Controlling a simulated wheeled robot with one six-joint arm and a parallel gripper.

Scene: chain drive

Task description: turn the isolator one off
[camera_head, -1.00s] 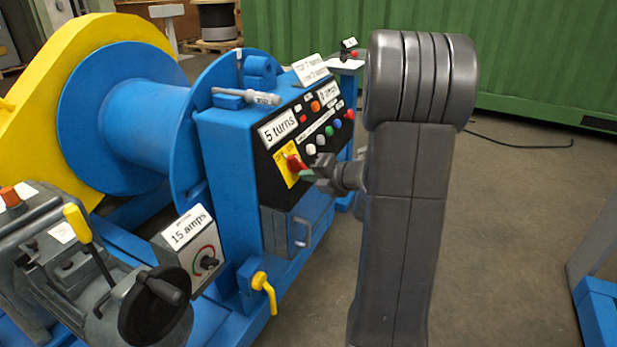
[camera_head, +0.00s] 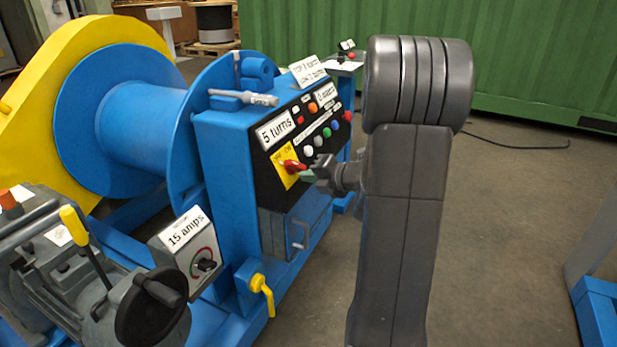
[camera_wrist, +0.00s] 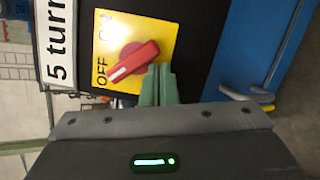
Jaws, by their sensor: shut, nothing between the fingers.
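The isolator is a red rotary handle (camera_head: 293,167) on a yellow plate marked ON and OFF, on the front of the blue machine's black panel. In the wrist view the red handle (camera_wrist: 133,61) lies aslant, its white-marked end towards the OFF lettering. My gripper (camera_head: 308,174) is at the handle's right side. In the wrist view its green fingertips (camera_wrist: 158,72) are shut together, empty, against or very close to the handle's other end; I cannot tell whether they touch. The yellow plate (camera_wrist: 160,30) is partly covered by the handle and fingers.
A "5 turns" label (camera_head: 276,130) and several coloured buttons sit by the isolator.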

